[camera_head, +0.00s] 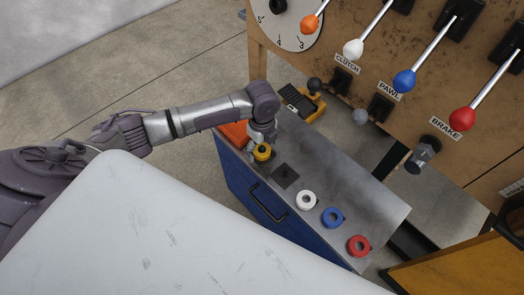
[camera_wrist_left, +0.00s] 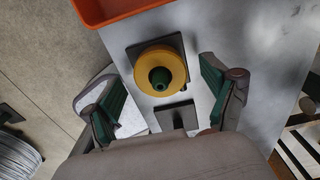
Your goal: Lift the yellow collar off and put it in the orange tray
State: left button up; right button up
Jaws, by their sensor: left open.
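The yellow collar (camera_head: 262,152) sits near the left end of the grey bench top. In the left wrist view the collar (camera_wrist_left: 146,68) is around a post with a dark green top, over a dark square plate. The orange tray (camera_head: 234,134) is on the bench behind my arm, partly hidden; its corner shows in the left wrist view (camera_wrist_left: 112,18). My left gripper (camera_wrist_left: 160,95) is open and empty, its green-padded fingers apart on either side of the collar, not visibly touching it. My right gripper is not in view.
White (camera_head: 306,200), blue (camera_head: 332,217) and red (camera_head: 359,245) collars stand along the bench (camera_head: 345,185). A bare dark plate (camera_head: 285,176) lies beside the yellow collar. A lever panel (camera_head: 400,115) rises behind the bench.

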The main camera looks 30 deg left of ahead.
pick_arm(q)
jog(key=shift+f, duration=0.35)
jog(key=c, duration=1.4)
jog(key=shift+c, duration=0.3)
jog(key=shift+r, duration=0.15)
